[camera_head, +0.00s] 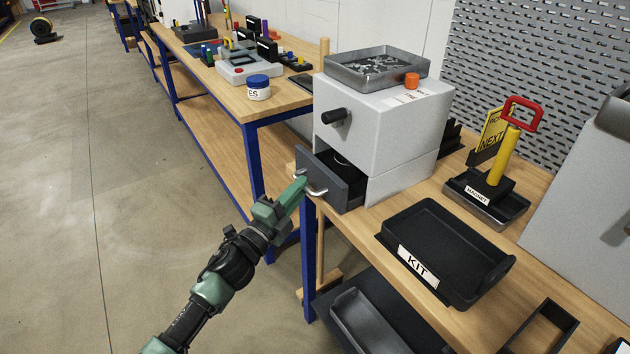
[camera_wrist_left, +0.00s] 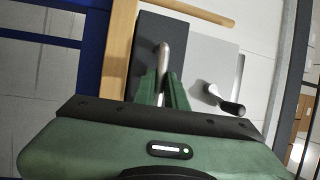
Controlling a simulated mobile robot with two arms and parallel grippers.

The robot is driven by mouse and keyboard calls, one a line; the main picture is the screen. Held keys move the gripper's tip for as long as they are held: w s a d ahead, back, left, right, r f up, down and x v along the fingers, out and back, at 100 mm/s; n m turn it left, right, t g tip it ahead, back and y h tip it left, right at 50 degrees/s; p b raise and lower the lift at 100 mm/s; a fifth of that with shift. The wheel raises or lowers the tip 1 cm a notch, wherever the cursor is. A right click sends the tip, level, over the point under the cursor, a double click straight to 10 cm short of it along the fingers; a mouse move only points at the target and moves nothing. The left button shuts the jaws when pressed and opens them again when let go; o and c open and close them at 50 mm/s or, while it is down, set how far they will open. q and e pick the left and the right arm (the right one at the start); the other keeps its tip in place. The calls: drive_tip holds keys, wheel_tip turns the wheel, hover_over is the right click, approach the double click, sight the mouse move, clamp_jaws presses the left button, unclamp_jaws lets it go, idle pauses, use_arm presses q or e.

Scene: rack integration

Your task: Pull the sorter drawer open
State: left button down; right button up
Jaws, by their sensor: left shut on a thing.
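The sorter is a light grey box (camera_head: 375,125) on the wooden bench, with a dark drawer (camera_head: 340,183) at its lower part. The drawer stands partly out of the box, and its dark inside shows from above. My left gripper (camera_head: 300,187) is shut on the silver drawer handle (camera_head: 318,191) at the drawer's front. In the left wrist view the green fingers (camera_wrist_left: 163,85) reach the handle (camera_wrist_left: 162,55), against the dark drawer front (camera_wrist_left: 148,75). The fingers hide part of the handle. My right gripper is not in view.
A black knob (camera_head: 334,117) sticks out above the drawer. A metal tray (camera_head: 377,66) and an orange cap lie on the sorter. A black KIT tray (camera_head: 445,252) and a magnet stand (camera_head: 488,190) are to the right.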

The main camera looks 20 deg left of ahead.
use_arm(q)
drive_tip(key=s+a, duration=0.5)
drive_tip(key=s, duration=0.2)
drive_tip(key=shift+s+a, duration=0.2)
drive_tip(key=shift+a, duration=0.15)
drive_tip(key=c, duration=1.7)
unclamp_jaws()
drive_tip(key=b+v, duration=0.1)
drive_tip(key=v, duration=0.6)
drive_tip(key=shift+s+a+f, duration=0.1)
drive_tip(key=shift+s, duration=0.3)
